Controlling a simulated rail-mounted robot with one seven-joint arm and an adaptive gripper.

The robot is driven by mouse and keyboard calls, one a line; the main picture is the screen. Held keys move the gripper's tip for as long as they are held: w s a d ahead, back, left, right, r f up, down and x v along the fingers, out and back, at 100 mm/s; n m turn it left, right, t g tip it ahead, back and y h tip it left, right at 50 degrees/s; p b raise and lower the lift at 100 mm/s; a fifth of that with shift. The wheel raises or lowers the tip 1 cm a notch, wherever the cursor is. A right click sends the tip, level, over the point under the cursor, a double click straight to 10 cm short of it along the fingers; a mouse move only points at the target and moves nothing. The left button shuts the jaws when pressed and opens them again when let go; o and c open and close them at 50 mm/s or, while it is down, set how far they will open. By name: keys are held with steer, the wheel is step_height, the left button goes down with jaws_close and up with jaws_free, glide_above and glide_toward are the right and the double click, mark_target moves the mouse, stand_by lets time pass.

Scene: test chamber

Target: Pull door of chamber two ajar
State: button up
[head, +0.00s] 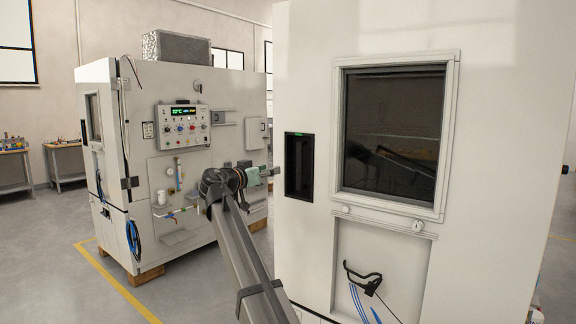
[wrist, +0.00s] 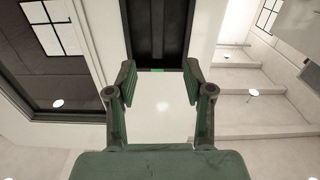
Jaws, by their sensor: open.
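A large white chamber door (head: 310,95) fills the right of the head view, with a dark window (head: 392,130). A tall black recessed handle pocket (head: 299,165) lies left of the window. No chamber number is readable. My gripper (head: 272,172) is left of the pocket in the head view, its fingers seen small and side-on. In the wrist view my gripper (wrist: 159,82) is open and empty, its two green-black fingers apart. The black pocket (wrist: 158,28) lies ahead between and beyond the fingertips, with a small green mark at its lower end. No finger clearly touches it.
Another white chamber (head: 92,80) with a control panel (head: 184,126), hoses and fittings stands behind at left. A black hook-like fitting (head: 362,274) and blue cables hang below the window. Grey floor (head: 50,262) is open at left, with a yellow line.

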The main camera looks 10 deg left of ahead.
mark_target(298, 162)
steer(key=shift+m, duration=0.3)
steer(key=p+x, duration=0.4)
steer(key=x, duration=1.3)
steer(key=shift+w+d+r, duration=0.1)
steer(key=shift+w+d, duration=0.05)
steer(key=shift+d, duration=0.2)
jaws_close()
